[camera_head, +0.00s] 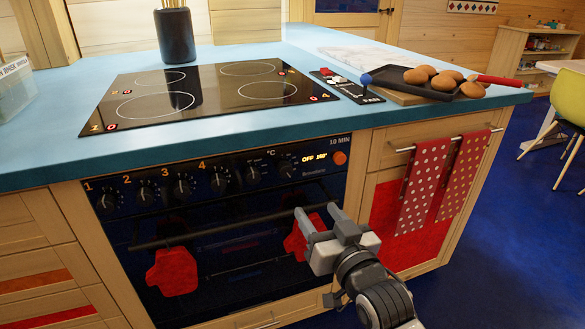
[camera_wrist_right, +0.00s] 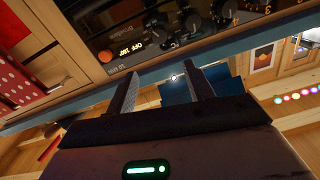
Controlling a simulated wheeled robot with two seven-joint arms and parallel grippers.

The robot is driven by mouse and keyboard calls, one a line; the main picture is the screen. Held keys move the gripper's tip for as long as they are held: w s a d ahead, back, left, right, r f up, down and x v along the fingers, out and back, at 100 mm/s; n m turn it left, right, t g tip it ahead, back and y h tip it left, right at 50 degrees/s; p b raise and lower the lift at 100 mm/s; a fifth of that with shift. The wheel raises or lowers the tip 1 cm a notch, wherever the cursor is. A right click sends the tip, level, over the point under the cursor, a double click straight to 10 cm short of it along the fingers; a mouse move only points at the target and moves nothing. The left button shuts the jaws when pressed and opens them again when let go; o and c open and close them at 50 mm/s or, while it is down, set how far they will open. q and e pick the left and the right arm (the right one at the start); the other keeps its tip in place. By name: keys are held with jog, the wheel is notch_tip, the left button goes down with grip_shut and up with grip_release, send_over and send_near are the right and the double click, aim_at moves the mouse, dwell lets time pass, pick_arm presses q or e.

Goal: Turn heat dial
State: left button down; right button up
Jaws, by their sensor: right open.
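The oven's black control panel (camera_head: 220,181) carries a row of dark dials. Dials numbered 1 (camera_head: 106,203) to 4 (camera_head: 219,182) are at the left. I cannot tell which is the heat dial. In the right wrist view, dials (camera_wrist_right: 190,20) appear inverted at the top. My right gripper (camera_head: 317,210) is open and empty, below the display and apart from the dials; its fingers also show in the wrist view (camera_wrist_right: 163,80). My left gripper is not in view.
The oven handle bar (camera_head: 225,226) runs below the panel with red mitts (camera_head: 173,272) hanging there. Dotted towels (camera_head: 428,187) hang on a rail at right.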

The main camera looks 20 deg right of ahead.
aim_at(287, 171)
jog(key=w, duration=0.4)
jog(key=w+b, duration=0.1)
jog(key=w, duration=0.4)
jog(key=w+a+b, duration=0.1)
jog(key=w, duration=0.4)
jog(key=shift+f, duration=0.15)
jog(key=shift+w, duration=0.55)
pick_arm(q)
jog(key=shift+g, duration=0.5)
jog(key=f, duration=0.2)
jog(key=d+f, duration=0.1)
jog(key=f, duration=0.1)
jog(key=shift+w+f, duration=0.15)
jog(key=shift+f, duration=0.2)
pick_arm(e)
jog(key=c, duration=1)
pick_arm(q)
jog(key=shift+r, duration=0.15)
